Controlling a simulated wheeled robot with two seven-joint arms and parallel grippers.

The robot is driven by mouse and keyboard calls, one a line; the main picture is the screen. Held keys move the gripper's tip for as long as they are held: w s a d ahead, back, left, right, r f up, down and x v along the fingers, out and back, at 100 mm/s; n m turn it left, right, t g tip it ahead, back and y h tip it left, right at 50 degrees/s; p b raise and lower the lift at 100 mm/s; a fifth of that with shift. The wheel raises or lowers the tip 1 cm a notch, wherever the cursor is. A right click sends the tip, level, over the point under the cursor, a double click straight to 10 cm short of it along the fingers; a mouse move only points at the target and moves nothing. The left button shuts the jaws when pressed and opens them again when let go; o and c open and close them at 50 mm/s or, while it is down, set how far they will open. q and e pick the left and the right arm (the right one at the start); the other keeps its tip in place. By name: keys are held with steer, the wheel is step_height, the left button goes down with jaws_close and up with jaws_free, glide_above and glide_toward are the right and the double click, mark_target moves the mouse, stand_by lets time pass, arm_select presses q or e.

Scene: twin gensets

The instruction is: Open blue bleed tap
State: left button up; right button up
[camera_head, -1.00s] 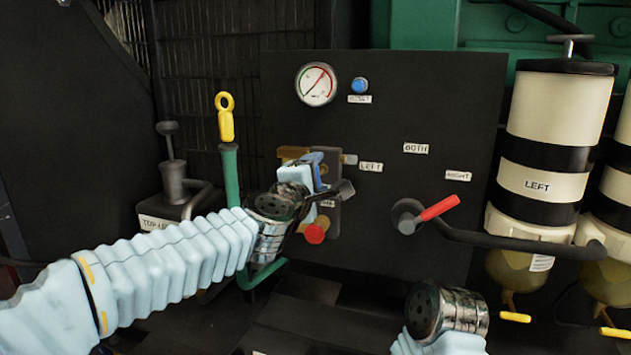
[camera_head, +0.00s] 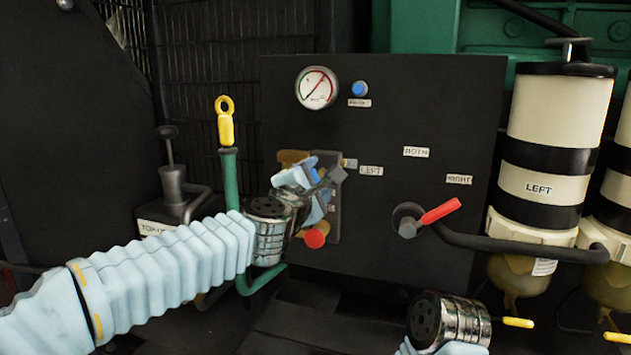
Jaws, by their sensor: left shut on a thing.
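The blue bleed tap (camera_head: 314,174) is on the brass fitting at the left of the black panel. Only a bit of its blue handle shows, because my left gripper (camera_head: 318,186) covers most of it. My left gripper is shut on the blue tap, and its fingers are tilted. A red knob (camera_head: 315,239) sits just below the gripper. My right arm's wrist (camera_head: 448,320) shows at the bottom, but its fingers cannot be made out.
A gauge (camera_head: 317,88) and a blue button (camera_head: 360,88) are above on the panel. A red-handled lever (camera_head: 438,212) is to the right, with LEFT, BOTH and RIGHT labels around it. A filter canister (camera_head: 553,145) stands farther right. A yellow-ringed dipstick (camera_head: 225,120) is at left.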

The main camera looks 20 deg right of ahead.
arm_select(q)
steer(key=shift+f, duration=0.1)
steer(key=o, duration=0.9)
steer(key=shift+o, duration=0.2)
steer(key=b+v, duration=0.2)
steer(key=v, duration=1.1)
steer(key=shift+s+a, duration=0.3)
